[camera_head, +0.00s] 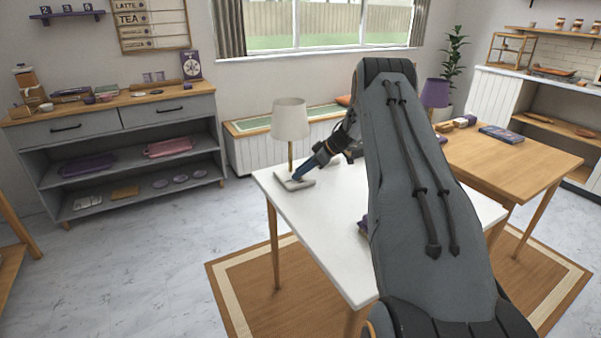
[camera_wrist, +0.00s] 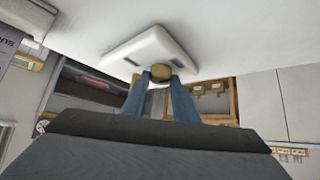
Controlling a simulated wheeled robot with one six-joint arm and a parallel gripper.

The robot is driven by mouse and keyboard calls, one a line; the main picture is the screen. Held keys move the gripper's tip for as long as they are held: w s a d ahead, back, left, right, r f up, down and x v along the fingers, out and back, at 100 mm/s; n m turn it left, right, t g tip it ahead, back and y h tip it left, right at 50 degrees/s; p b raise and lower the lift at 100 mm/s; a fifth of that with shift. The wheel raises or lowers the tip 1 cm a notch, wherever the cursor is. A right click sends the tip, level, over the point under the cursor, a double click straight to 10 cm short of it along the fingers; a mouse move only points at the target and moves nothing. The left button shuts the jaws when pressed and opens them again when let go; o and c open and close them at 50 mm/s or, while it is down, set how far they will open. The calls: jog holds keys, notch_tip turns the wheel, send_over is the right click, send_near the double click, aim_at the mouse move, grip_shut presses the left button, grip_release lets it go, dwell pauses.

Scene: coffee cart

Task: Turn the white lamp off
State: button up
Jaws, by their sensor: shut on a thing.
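The white lamp (camera_head: 290,120) stands upright at the far left corner of the white table. It has a pale shade, a thin brass-coloured stem and a flat square base. My gripper (camera_head: 296,178) reaches down to this base from the right. In the wrist view the white base (camera_wrist: 148,47) is at the top. My gripper (camera_wrist: 162,75) has its two blue fingers on either side of a small round brass-coloured part of the lamp, and is shut on it. I cannot tell whether this part is a knob or the stem. The shade does not clearly glow.
The white table (camera_head: 325,225) is mostly clear, with a purple item (camera_head: 363,226) partly hidden by my arm. A purple lamp (camera_head: 435,93) and a wooden table (camera_head: 530,160) are at the right. A low bench (camera_head: 265,150) stands behind the lamp.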

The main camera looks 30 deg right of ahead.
jog(key=o, duration=1.1)
jog(key=shift+s+d+f, duration=0.15)
jog(key=shift+d, duration=0.05)
jog(key=shift+c, duration=0.2)
jog(key=shift+a, duration=0.1)
jog(key=b+v, duration=0.1)
jog(key=v, duration=0.6)
jog(key=shift+d+r, duration=0.25)
jog(key=shift+r, duration=0.05)
jog(key=shift+s, duration=0.15)
